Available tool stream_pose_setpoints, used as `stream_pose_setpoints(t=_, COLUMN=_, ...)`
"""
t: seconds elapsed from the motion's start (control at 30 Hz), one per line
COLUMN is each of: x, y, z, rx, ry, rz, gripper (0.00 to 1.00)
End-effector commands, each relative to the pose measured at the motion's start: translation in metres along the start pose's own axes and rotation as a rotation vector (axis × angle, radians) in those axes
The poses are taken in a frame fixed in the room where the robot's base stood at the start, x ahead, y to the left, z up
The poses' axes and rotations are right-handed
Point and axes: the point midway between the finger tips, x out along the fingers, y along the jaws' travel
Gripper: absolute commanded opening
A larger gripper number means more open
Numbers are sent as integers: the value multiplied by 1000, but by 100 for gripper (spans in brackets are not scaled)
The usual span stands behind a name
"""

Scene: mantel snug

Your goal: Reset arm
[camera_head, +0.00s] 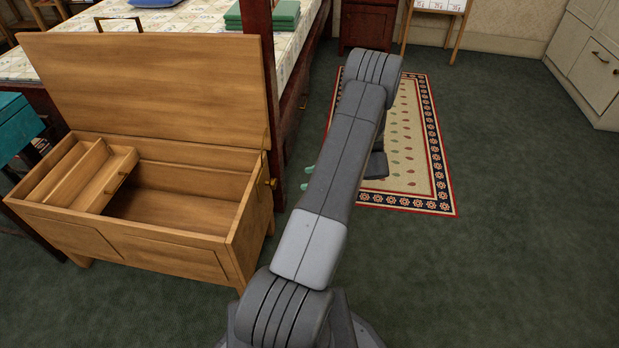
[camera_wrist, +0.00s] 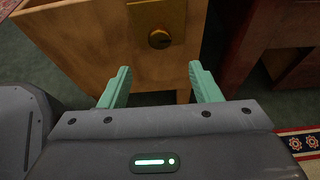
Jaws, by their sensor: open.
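My arm reaches forward from the bottom of the head view, and its links cover most of the gripper. The green fingertips of my gripper (camera_head: 308,178) show just left of the arm, to the right of the wooden chest. In the wrist view my gripper (camera_wrist: 160,84) is open, with its two green fingers apart and nothing between them. The wooden chest (camera_head: 150,255) stands at the left with its lid (camera_head: 150,85) raised. Its end wall with a brass knob (camera_wrist: 160,38) lies ahead of the fingers in the wrist view.
The chest holds a small inner tray (camera_head: 112,178) at its left; the visible floor of the chest is bare. A bed (camera_head: 200,25) with a dark red post (camera_head: 262,90) stands behind. A patterned rug (camera_head: 410,130) lies right of the arm. The green carpet at right is clear.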

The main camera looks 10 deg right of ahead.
Motion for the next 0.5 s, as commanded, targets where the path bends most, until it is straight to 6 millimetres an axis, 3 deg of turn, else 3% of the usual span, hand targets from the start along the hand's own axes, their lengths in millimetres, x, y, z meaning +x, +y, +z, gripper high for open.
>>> stream_pose_setpoints(t=0.23, x=13, y=0, z=-1, rx=0, ry=0, rz=3, gripper=57)
stream_pose_setpoints(t=0.5, x=63, y=1, z=-2, rx=-2, ry=0, rz=5, gripper=57)
